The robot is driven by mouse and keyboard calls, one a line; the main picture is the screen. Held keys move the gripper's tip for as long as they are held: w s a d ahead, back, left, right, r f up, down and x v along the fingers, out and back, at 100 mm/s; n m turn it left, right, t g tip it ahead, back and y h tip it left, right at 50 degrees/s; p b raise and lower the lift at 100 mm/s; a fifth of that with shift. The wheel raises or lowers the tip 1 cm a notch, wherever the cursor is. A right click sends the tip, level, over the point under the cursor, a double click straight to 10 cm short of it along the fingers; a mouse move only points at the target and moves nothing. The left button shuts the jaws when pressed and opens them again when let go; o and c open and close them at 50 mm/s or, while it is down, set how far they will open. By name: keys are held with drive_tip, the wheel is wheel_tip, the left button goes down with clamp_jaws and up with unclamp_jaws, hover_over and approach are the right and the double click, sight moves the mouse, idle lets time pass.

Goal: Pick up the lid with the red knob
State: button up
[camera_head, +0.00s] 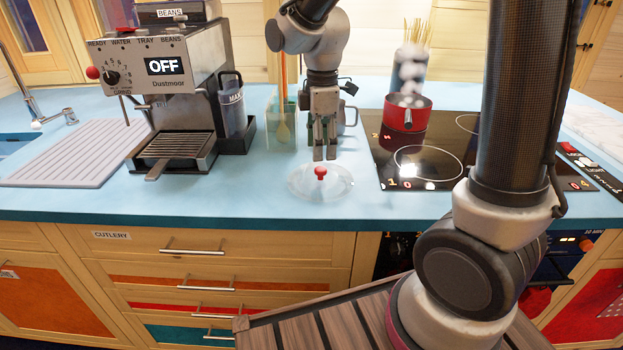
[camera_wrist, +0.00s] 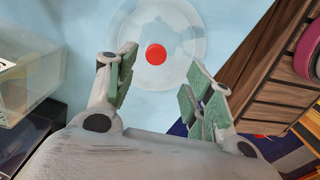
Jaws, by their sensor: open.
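The lid (camera_head: 338,184) is a clear round disc with a red knob (camera_head: 320,173) at its centre. It lies flat on the blue counter near the front edge. In the wrist view the lid (camera_wrist: 183,20) is at the top, with its red knob (camera_wrist: 156,54) just beyond my fingertips. My gripper (camera_head: 325,156) points down behind and above the lid in the head view. Its fingers are apart in the wrist view (camera_wrist: 164,75), with nothing between them.
A clear container (camera_head: 281,130) with a wooden spoon stands just left of my gripper. A red pot (camera_head: 407,113) sits on the black hob (camera_head: 430,180) to the right. The coffee machine (camera_head: 165,85) is at the left. The counter (camera_head: 240,190) left of the lid is clear.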

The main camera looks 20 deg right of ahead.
sight(320, 169)
drive_tip(key=shift+n, duration=0.6)
drive_tip(key=shift+f, duration=0.2)
drive_tip(key=f, duration=0.7)
drive_tip(key=shift+w+f, duration=0.25)
drive_tip(key=shift+w, duration=0.1)
clamp_jaws()
